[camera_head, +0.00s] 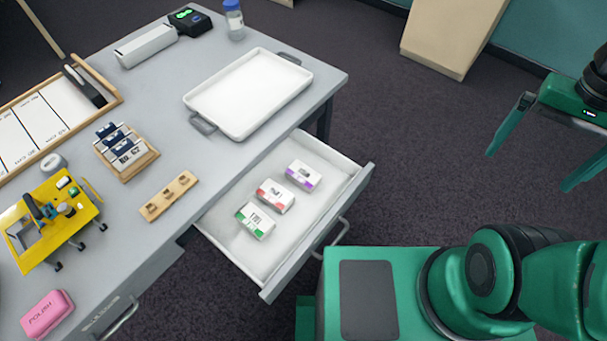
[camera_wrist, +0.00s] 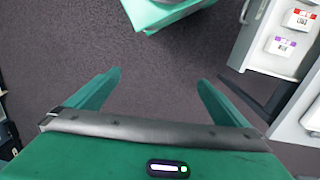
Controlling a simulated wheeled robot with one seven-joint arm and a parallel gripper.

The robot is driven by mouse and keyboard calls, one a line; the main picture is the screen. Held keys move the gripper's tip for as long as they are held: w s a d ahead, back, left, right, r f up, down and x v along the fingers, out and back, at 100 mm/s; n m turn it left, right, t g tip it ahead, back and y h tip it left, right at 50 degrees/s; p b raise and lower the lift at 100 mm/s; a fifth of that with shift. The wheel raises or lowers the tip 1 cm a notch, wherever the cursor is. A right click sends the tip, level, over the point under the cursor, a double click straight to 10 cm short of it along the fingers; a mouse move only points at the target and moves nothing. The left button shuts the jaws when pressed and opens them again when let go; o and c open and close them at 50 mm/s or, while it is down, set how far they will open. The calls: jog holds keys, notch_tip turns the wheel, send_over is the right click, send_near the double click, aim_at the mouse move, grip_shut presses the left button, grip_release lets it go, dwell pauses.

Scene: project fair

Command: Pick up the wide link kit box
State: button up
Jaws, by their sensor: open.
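Three small white boxes lie in the open drawer (camera_head: 300,228). One has green marks (camera_head: 255,221), one red marks (camera_head: 275,196) and one purple marks (camera_head: 303,175). Their print is too small to tell which is the wide link kit box. The red-marked box (camera_wrist: 299,19) and the purple-marked box (camera_wrist: 280,45) also show in the wrist view, at the upper right. My gripper (camera_head: 528,170) is open and empty at the right of the head view, over the floor and well apart from the drawer. Its spread fingers (camera_wrist: 160,78) show in the wrist view.
The grey desk (camera_head: 225,165) holds a white tray (camera_head: 250,92), a wooden card holder (camera_head: 126,151), a slotted wooden strip (camera_head: 169,196), a yellow model (camera_head: 50,220) and a pink polish block (camera_head: 47,314). A cabinet (camera_head: 440,35) stands behind. Dark floor is clear between drawer and gripper.

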jog(key=w+a+f+h, duration=0.3)
jog(key=w+a+f, duration=0.3)
jog(key=w+a, duration=0.35)
jog(key=n+t+h, duration=0.2)
jog(key=t, duration=1)
send_near(303, 175)
jog(key=x, duration=0.8)
jog(key=shift+w+d+f, duration=0.1)
jog(key=shift+w, duration=0.2)
jog(key=c, duration=1.2)
